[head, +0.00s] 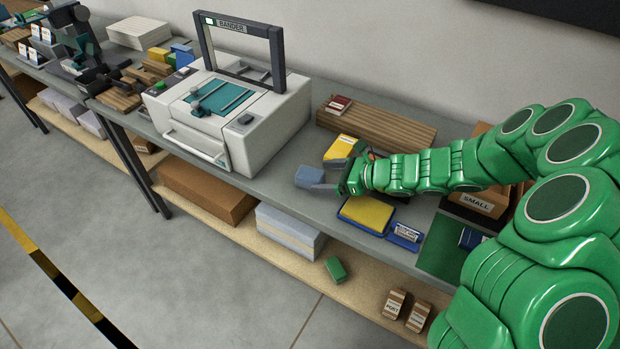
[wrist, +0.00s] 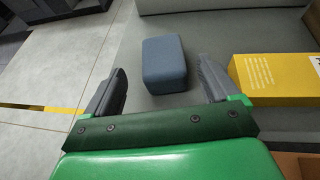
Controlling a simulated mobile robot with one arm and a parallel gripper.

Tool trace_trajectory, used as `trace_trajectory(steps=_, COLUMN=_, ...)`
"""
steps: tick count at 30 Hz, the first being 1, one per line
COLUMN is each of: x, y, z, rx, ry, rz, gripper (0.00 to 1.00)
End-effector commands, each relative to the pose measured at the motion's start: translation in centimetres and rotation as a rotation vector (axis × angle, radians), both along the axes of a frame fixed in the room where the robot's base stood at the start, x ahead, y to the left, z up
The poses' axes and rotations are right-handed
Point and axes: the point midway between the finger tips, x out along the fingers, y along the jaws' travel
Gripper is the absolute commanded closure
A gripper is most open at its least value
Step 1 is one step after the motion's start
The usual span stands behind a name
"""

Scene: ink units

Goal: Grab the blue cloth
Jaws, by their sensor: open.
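The blue cloth (head: 309,176) is a small folded grey-blue block on the grey bench top, right of the white bander machine. In the wrist view the cloth (wrist: 164,64) lies just ahead of my gripper (wrist: 164,82), roughly midway between its two dark fingers. My gripper (head: 330,178) reaches in from the right in the head view, low over the bench, and is open. Nothing is held. Whether the fingertips touch the cloth cannot be told. Part of the cloth's right side is hidden by a finger in the head view.
A yellow box (wrist: 278,80) stands close to the right finger. The bander (head: 230,115) is to the left. A yellow pad in a blue tray (head: 350,222) lies near the bench's front edge. Wooden strips (head: 380,125) lie behind. Floor shows beyond the edge.

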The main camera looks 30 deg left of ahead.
Motion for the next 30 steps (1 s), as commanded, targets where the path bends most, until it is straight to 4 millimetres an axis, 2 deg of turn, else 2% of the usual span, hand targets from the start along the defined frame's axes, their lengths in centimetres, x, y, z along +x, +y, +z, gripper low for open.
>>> trace_trajectory(steps=10, x=-0.3, y=2.1, z=-1.0, rx=-0.001, ry=0.0, rz=0.002, gripper=0.12)
trace_trajectory(steps=21, x=-0.6, y=5.5, z=-2.5, rx=-0.002, ry=-0.003, rz=0.0, gripper=0.12)
trace_trajectory(steps=30, x=-0.7, y=6.0, z=-2.7, rx=-0.001, ry=-0.002, rz=-0.001, gripper=0.12)
